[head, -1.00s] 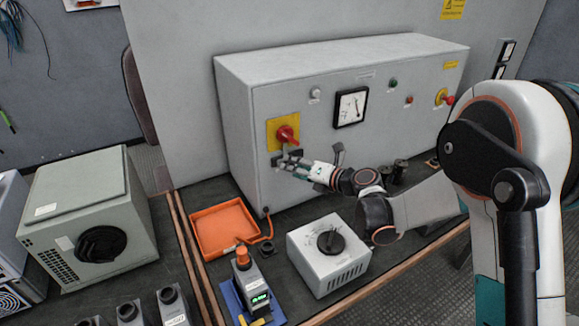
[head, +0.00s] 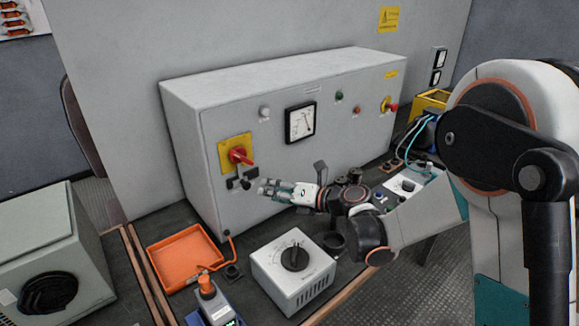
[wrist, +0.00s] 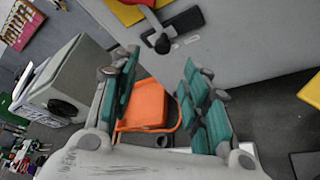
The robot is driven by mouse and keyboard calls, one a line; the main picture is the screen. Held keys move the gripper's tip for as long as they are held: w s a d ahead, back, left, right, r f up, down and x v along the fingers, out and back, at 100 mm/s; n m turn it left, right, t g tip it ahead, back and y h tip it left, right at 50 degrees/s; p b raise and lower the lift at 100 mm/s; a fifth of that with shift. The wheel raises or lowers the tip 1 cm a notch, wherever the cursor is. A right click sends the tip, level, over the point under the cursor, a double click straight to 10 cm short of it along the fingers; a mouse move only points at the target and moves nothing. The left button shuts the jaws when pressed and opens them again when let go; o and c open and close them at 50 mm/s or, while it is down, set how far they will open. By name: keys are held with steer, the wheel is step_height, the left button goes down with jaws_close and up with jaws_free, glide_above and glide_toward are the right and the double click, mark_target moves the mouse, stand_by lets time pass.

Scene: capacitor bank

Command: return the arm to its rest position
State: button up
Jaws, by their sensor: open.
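My gripper (head: 272,189) is in front of the grey cabinet (head: 225,100), near its lower left front, below and right of the red rotary handle (head: 239,155) on its yellow plate. In the wrist view my gripper (wrist: 160,85) has its two teal-padded fingers spread apart, with nothing between them. My arm comes in from the right, and its forearm lies low over the bench. The dark lever or knob (wrist: 160,42) below the red handle shows beyond the fingers in the wrist view. The gripper appears apart from the cabinet face.
An orange tray (head: 158,262) and a grey dial box (head: 262,269) stand on the bench below my gripper. A handheld device with an orange top (head: 205,286) is at the front. A black-and-white meter (head: 301,123) is on the cabinet. A yellow box (head: 432,101) stands at the far right.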

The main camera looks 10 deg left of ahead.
steer(key=w+d+r+m+t+h, duration=0.1)
steer(key=w+d+r+m+t, duration=0.1)
steer(key=d+r+m+t, duration=0.5)
steer(key=w+d+r+m+t+h, duration=0.1)
steer(key=w+d+r+m, duration=0.2)
steer(key=r, duration=0.8)
steer(key=s+d+r+m+t+h, duration=0.2)
steer(key=d+r+m+h, duration=0.15)
steer(key=d+m, duration=0.35)
steer(key=s+d+r+m+t+h, duration=0.1)
steer(key=d+r+m+t+h, duration=0.15)
steer(key=d+m+h, duration=0.45)
steer(key=s+d+f+m+g+h, duration=0.2)
steer(key=s+d+f+m+g, duration=0.1)
steer(key=s+d+m, duration=0.3)
steer(key=s+d+f+m+g+h, duration=0.1)
steer(key=s+d+f+m+g, duration=0.25)
steer(key=s+d, duration=0.4)
steer(key=s+f+m+g+y, duration=0.1)
steer(key=s+f+m+g, duration=0.1)
steer(key=s+f, duration=0.3)
steer(key=s+a+f+m+g+y, duration=0.1)
steer(key=s+f+m+g, duration=0.2)
steer(key=s, duration=0.8)
step_height(320, 180, down, 3)
steer(key=shift+s+a+r+m, duration=0.2)
steer(key=shift+s+m, duration=0.05)
steer(key=shift+m, duration=0.4)
